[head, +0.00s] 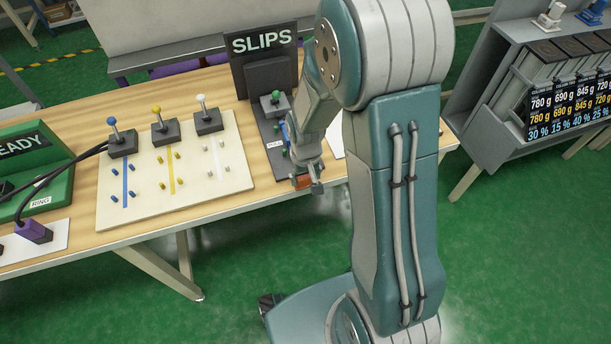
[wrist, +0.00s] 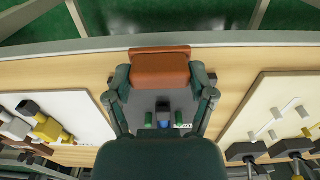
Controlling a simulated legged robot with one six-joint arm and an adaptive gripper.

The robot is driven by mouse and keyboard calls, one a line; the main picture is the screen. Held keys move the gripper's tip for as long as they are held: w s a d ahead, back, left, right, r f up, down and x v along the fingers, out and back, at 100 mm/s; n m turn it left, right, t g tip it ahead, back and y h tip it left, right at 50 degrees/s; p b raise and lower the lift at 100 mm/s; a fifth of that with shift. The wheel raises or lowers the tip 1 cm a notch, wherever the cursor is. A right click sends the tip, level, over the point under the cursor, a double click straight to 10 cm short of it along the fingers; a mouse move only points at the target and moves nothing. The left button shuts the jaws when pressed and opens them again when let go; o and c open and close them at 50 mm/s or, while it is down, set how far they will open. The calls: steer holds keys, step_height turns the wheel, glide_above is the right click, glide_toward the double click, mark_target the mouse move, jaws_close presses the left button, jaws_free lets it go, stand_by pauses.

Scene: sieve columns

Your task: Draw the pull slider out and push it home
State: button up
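The slips station (head: 268,75) is a dark upright panel with a dark base that runs toward the table's front edge. The pull slider's orange-brown block (wrist: 160,70) is at the front of that base in the wrist view, overlapping the table's front edge. My gripper (wrist: 160,76) has one finger on each side of the block, and both fingers appear to touch it. In the head view my gripper (head: 305,183) is low at the front of the station, with a little orange showing between its fingers. My arm hides part of the base.
A cream board (head: 145,205) with blue, yellow and white levers and pegs lies left of the station. A green ready box (head: 45,165) stands farther left. A grey rack (head: 500,95) with weight displays stands at the right. Green floor is open in front.

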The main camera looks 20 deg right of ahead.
steer(key=shift+c, duration=0.7)
steer(key=shift+w, duration=2.9)
steer(key=o, duration=1.3)
steer(key=shift+w, duration=0.1)
steer(key=shift+c, duration=0.2)
step_height(320, 180, up, 12)
steer(key=shift+a, duration=0.1)
